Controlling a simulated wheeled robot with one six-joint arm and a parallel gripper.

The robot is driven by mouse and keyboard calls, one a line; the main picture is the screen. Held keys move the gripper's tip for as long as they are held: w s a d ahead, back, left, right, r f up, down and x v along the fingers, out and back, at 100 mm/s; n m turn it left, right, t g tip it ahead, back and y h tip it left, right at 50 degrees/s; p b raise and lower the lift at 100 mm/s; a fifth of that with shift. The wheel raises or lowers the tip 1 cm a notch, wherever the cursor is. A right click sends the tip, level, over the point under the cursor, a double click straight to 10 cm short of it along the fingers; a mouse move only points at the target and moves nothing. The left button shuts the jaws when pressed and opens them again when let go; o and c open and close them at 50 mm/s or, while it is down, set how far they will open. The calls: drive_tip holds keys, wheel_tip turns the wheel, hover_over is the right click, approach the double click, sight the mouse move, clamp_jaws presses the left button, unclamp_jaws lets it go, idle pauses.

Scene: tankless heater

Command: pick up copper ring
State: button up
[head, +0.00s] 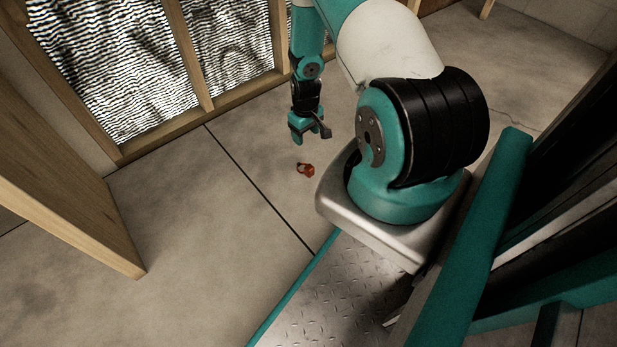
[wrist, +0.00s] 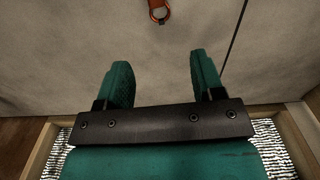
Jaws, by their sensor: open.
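The copper ring (head: 306,170) is a small orange-brown piece lying on the concrete floor in the head view. In the wrist view the copper ring (wrist: 159,11) shows at the top edge, partly cut off, with a round loop at its lower end. My gripper (head: 297,139) hangs above the floor, a little behind the ring and apart from it. In the wrist view my gripper (wrist: 157,75) has its two teal fingers spread apart with nothing between them. The ring lies beyond the fingertips, roughly in line with the gap.
A wooden stud wall (head: 200,112) with patterned insulation (head: 112,60) stands behind and left of my gripper. A wooden post (head: 65,190) stands at the left. A dark floor joint (head: 258,187) runs near the ring. The concrete floor around the ring is clear.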

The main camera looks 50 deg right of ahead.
drive_tip(key=b, duration=0.7)
approach(308, 166)
wheel_tip(308, 166, down, 5)
drive_tip(key=shift+w+a+f, duration=0.1)
drive_tip(key=shift+a+f, duration=0.05)
drive_tip(key=shift+f, duration=0.05)
drive_tip(key=f+b, duration=0.4)
drive_tip(key=f, duration=0.1)
drive_tip(key=shift+s+f, duration=0.2)
drive_tip(key=shift+r, duration=0.1)
clamp_jaws()
wheel_tip(308, 166, up, 20)
drive_tip(key=p, duration=1.1)
